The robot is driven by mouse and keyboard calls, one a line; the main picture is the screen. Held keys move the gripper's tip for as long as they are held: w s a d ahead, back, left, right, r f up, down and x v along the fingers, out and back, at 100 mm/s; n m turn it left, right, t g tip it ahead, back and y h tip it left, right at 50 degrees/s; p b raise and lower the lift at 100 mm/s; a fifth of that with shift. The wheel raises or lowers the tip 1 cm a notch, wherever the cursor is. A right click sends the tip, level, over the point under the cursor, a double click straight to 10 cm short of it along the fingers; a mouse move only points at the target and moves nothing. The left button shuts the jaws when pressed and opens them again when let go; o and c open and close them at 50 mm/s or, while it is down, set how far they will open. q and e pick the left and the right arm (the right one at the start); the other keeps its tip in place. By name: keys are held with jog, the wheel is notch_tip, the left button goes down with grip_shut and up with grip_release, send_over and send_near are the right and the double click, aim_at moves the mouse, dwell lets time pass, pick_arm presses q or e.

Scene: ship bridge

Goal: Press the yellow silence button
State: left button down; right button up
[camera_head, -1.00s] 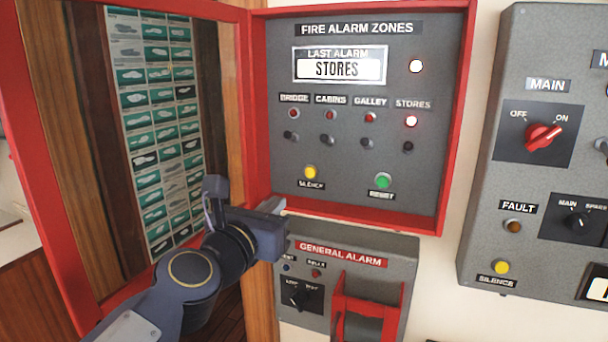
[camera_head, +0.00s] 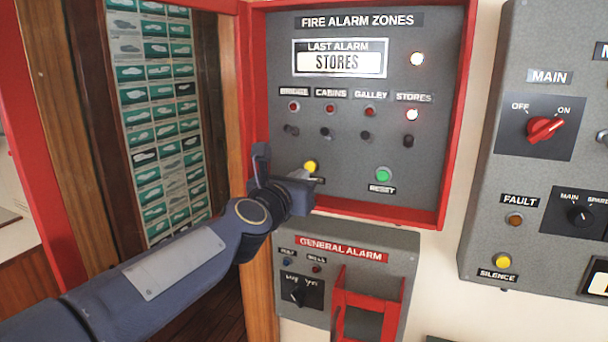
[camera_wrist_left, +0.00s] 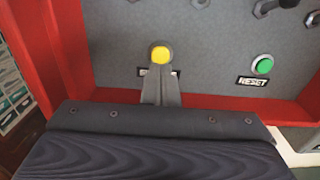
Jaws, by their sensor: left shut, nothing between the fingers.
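The yellow silence button (camera_head: 310,167) is at the lower left of the grey fire alarm panel (camera_head: 360,195), its label mostly hidden by my gripper. In the left wrist view the yellow button (camera_wrist_left: 160,53) stands just beyond the tips of my left gripper (camera_wrist_left: 161,72). My left gripper (camera_head: 308,176) is shut and empty, just below the button in the head view. I cannot tell whether the tips touch the button. Another yellow button (camera_head: 503,261), also labelled silence, is on the grey panel at the right. My right gripper is not in view.
A green reset button (camera_head: 382,174) is right of the silence button. The general alarm box (camera_head: 398,255) is below.

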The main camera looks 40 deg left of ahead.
aim_at(309, 168)
pick_arm(q)
jog(key=shift+x, duration=1.4)
jog(key=shift+w, duration=0.1)
